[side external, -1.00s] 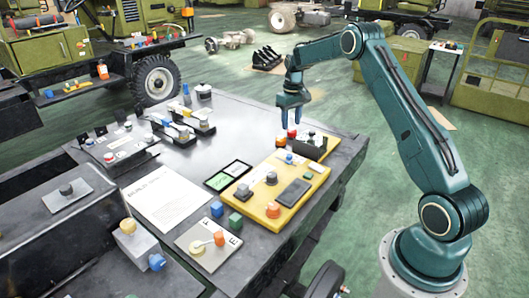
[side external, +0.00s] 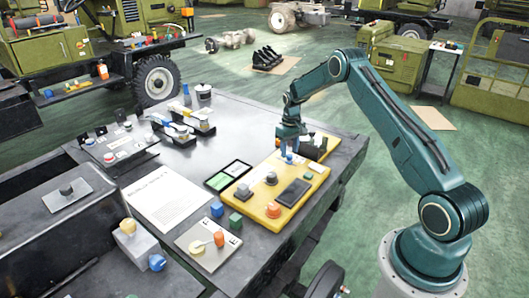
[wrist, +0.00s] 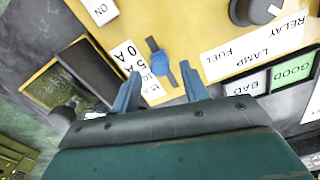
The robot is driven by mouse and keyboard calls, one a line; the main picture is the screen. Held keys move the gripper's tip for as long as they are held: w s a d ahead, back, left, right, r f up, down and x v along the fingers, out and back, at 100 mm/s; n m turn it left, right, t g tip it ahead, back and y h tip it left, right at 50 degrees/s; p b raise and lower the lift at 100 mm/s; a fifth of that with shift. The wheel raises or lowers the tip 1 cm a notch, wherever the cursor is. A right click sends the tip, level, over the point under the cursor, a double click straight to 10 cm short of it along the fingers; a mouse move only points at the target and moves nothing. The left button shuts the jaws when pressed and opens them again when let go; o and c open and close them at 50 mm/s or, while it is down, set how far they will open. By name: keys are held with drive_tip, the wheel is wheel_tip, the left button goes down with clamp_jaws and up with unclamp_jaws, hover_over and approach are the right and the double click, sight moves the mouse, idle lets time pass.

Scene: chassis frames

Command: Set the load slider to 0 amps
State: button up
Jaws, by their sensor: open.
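The load slider is a blue knob (wrist: 163,73) on a dark slot in the yellow panel (wrist: 190,50). In the side view my gripper (side external: 289,151) is low over the back part of the yellow panel (side external: 252,204), and the blue knob (side external: 289,159) shows just below the fingers.
A dark raised block (side external: 314,143) stands just behind the gripper. The GOOD/BAD plate (side external: 228,175) lies left of the panel.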

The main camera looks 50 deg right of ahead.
drive_tip(key=shift+f, duration=0.75)
clamp_jaws()
drive_tip(key=shift+s, duration=1.5)
unclamp_jaws()
